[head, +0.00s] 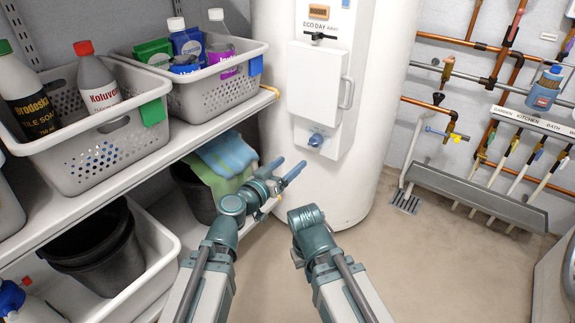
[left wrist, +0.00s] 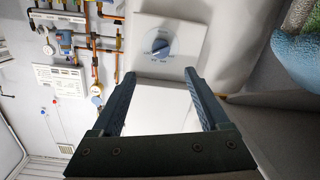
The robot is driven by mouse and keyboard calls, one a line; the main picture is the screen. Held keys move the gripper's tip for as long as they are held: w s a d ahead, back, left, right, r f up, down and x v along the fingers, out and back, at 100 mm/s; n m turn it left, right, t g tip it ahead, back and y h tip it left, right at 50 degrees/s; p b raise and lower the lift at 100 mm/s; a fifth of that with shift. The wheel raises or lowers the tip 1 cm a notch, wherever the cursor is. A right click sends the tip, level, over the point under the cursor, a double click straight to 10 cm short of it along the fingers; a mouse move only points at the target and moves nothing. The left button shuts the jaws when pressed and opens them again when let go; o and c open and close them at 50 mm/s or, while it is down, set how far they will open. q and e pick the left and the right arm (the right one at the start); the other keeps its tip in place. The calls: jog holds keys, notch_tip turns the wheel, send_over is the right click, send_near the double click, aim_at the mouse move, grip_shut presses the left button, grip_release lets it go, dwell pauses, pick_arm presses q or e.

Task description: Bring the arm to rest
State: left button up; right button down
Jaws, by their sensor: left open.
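My left gripper (head: 292,172) is open and empty in front of the lower part of the white water heater (head: 272,60). In the left wrist view its two dark fingers (left wrist: 168,100) stand apart with nothing between them. Beyond them is the heater's front panel with a round blue-grey dial (left wrist: 158,44). The dial also shows in the head view (head: 316,140), above and right of the left gripper. My right arm comes in at the lower middle and its end (head: 308,222) points forward; its gripper fingers cannot be seen.
Left is a shelf (head: 190,143) with grey baskets (head: 120,152) of bottles. Below it are a bin with green and blue cloths (head: 222,160) and a white tub (head: 140,290) with black buckets. Pipes and a grey trough (head: 470,195) line the right wall. The floor (head: 430,265) at right is clear.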

dwell(0.3)
pick_arm(q)
jog(key=s+a+f+g+y, duration=0.1)
jog(key=s+a+f+g, duration=0.2)
jog(key=f, duration=0.4)
jog(key=s+f+g+y, duration=0.2)
jog(key=s+f+g, duration=0.25)
jog(key=f, duration=0.25)
jog(key=s+a+f+n+g+y, duration=0.2)
jog(key=s+a+f+g+y, duration=0.15)
jog(key=a, duration=0.35)
jog(key=s+a+f+n+g+y, duration=0.2)
jog(key=s+a+f+y, duration=0.15)
jog(key=a, duration=0.25)
jog(key=s+d+r+m+g+y+p, duration=0.1)
jog(key=s+d+r+m+p, duration=0.4)
jog(key=d+r+p, duration=0.7)
notch_tip(320, 180, up, 38)
jog(key=s+a+n+p, duration=0.1)
jog(key=p, duration=3.6)
jog(key=shift+a+f, duration=0.15)
jog(key=shift+a, duration=0.25)
